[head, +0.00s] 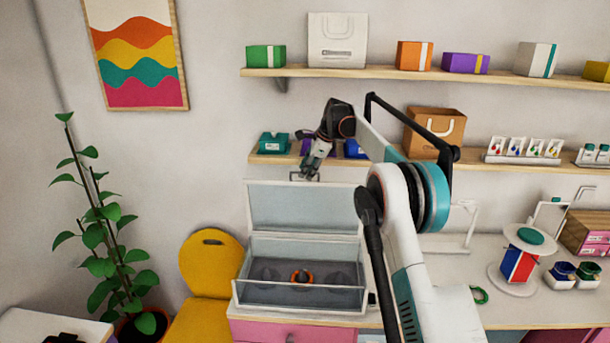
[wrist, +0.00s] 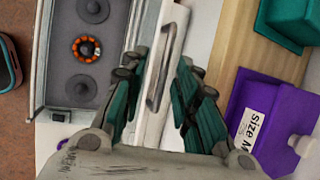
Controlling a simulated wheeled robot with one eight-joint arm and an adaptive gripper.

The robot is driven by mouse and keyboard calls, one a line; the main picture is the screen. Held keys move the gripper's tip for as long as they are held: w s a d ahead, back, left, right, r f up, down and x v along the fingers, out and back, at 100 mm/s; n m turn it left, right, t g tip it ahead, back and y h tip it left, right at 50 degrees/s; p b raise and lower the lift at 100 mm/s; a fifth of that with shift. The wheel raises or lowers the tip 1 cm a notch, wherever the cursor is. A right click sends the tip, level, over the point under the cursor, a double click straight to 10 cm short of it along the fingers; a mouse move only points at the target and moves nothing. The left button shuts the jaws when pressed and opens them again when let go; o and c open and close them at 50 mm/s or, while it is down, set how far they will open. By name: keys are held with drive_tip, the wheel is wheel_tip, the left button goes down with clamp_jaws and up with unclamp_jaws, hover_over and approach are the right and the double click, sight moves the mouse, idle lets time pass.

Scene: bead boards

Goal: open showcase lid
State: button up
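The showcase (head: 262,297) is a clear-walled case on the counter. Its lid (head: 303,208) stands raised, roughly upright, along the back edge. A thin grey handle (wrist: 155,84) is on the lid; it also shows at the lid's top in the head view (head: 304,178). An orange bead ring (head: 302,277) lies inside around one of several dark round mounts. My gripper (wrist: 160,78) is open, its teal fingers apart on either side of the handle without visibly closing on it. In the head view my gripper (head: 311,168) is just above the lid's top edge.
A shelf (head: 270,158) with small boxes, including a purple one (wrist: 268,118), is close behind my gripper. A yellow chair (head: 206,263) and a potted plant (head: 104,240) stand left. A spool stand (head: 518,265) is on the counter at right.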

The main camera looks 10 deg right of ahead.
drive_tip(key=v, duration=0.9)
drive_tip(key=s+a+f+n+t+h+b, duration=0.1)
drive_tip(key=s+a+f+n+b, duration=0.15)
drive_tip(key=s+n+b, duration=0.8)
drive_tip(key=s+a+f+n+h+b, duration=0.1)
drive_tip(key=s+a+f+b, duration=0.2)
drive_tip(key=s, duration=1.5)
drive_tip(key=s+a+f+n+t+h+b, duration=0.1)
drive_tip(key=s+f+n+b, duration=0.8)
drive_tip(key=s+f, duration=1.5)
drive_tip(key=s+a+t, duration=0.1)
drive_tip(key=s, duration=0.2)
drive_tip(key=shift+f+b, duration=0.2)
drive_tip(key=shift+b, duration=0.2)
